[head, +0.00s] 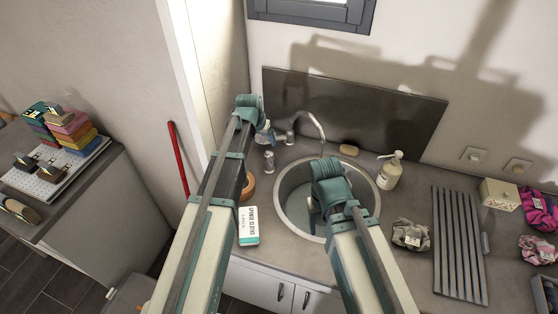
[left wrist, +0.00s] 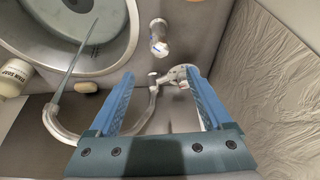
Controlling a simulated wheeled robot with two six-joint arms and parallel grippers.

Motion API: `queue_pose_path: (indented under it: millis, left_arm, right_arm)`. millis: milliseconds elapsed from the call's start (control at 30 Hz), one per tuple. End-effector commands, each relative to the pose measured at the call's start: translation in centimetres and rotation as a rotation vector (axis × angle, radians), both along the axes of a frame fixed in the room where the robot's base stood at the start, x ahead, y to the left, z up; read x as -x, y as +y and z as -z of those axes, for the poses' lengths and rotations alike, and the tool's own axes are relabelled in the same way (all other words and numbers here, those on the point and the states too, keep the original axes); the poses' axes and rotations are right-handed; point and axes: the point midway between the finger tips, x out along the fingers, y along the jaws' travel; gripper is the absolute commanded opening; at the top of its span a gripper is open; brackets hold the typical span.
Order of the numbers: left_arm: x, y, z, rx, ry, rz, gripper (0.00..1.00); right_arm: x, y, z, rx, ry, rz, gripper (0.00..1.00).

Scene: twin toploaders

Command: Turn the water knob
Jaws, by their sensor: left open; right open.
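The metal tap (head: 313,118) arches over the round sink from its back left; its spout also shows in the left wrist view (left wrist: 66,135). A short metal knob (head: 269,161) stands on the counter left of the sink, and a similar upright piece shows in the left wrist view (left wrist: 158,38). My left gripper (head: 270,136) is open beside the tap base. In the left wrist view, the tap's base and a metal fitting (left wrist: 178,74) appear between its open fingers (left wrist: 157,78); contact cannot be told. My right gripper (head: 312,214) is open over the sink, its fingers partly hidden.
The sink (head: 370,210) holds the middle of the counter. A soap bottle (head: 389,172) and yellow soap (head: 348,150) stand behind it. A white box (head: 248,226) and a brown roll (head: 247,187) lie left. A ridged rack (head: 459,245) and crumpled cloth (head: 411,234) lie right.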

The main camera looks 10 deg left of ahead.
Motion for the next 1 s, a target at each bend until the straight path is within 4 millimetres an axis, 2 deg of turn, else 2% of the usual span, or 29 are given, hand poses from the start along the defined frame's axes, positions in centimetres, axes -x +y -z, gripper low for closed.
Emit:
queue_pose_path:
  millis: [267,800,1000]
  left_arm:
    - [-1.2,-0.2,3.2,0.0,0.0,0.0,0.83]
    - [-4.2,-0.7,10.7,0.0,0.0,0.0,0.83]
    - [-4.9,-0.8,12.3,0.0,0.0,0.0,0.83]
  right_arm:
    - [0.0,0.0,3.2,0.001,0.0,-0.003,0.62]
    - [0.0,0.0,10.7,0.002,0.001,-0.014,0.62]
    - [0.0,0.0,12.3,0.003,0.0,-0.013,0.62]
